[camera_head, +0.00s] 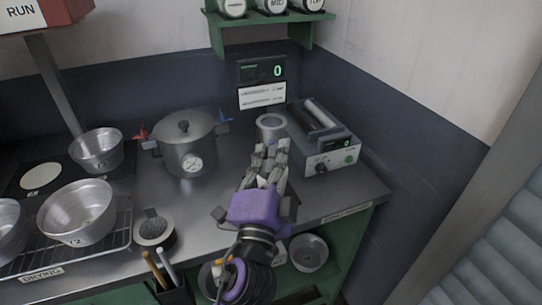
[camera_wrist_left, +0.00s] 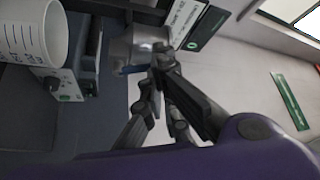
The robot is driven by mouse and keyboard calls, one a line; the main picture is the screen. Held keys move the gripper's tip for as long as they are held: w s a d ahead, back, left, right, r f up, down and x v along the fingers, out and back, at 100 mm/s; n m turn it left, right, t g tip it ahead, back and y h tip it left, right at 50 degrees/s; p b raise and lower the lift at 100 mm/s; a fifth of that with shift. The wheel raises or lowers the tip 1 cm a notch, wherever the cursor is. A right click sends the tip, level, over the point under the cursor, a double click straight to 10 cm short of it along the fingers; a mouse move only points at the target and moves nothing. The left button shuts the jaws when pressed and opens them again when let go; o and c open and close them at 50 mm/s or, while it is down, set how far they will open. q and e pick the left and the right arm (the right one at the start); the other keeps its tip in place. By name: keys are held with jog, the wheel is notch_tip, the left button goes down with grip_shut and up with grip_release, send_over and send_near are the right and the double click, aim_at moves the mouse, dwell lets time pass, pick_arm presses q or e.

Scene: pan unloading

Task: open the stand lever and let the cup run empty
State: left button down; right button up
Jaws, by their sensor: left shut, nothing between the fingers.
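A round grey cup-like vessel (camera_head: 270,124) stands at the back of the counter. My left gripper (camera_head: 269,152) is just in front of it in the head view, overlapping its lower part. A white cup with blue marks (camera_wrist_left: 32,34) shows at the upper left there. I cannot make out the lever for certain. My right gripper is not in view.
A grey device with a knob and display (camera_head: 330,158) stands close on the right. A lidded pot (camera_head: 187,160) with a gauge is on the left. Metal pans (camera_head: 78,212), a rack and a round strainer (camera_head: 155,232) lie farther left. A readout (camera_head: 262,71) shows 0.

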pick_arm(q)
jog(key=shift+d+r, duration=0.2)
jog(key=shift+d, duration=0.05)
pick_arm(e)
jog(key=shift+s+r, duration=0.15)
pick_arm(q)
jog(key=shift+w+d+r+p, duration=0.15)
jog(key=shift+w+d+p, duration=0.05)
jog(key=shift+d+p, duration=0.15)
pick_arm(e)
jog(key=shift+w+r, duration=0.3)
pick_arm(q)
jog(key=shift+w+d+r, duration=0.1)
jog(key=shift+w+d, duration=0.2)
jog(key=shift+d, duration=0.6)
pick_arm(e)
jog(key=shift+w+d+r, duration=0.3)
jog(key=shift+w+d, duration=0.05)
pick_arm(q)
jog(key=shift+a+p, duration=0.1)
jog(key=shift+p, duration=0.2)
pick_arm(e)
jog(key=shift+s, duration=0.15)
pick_arm(q)
jog(key=shift+s, duration=0.1)
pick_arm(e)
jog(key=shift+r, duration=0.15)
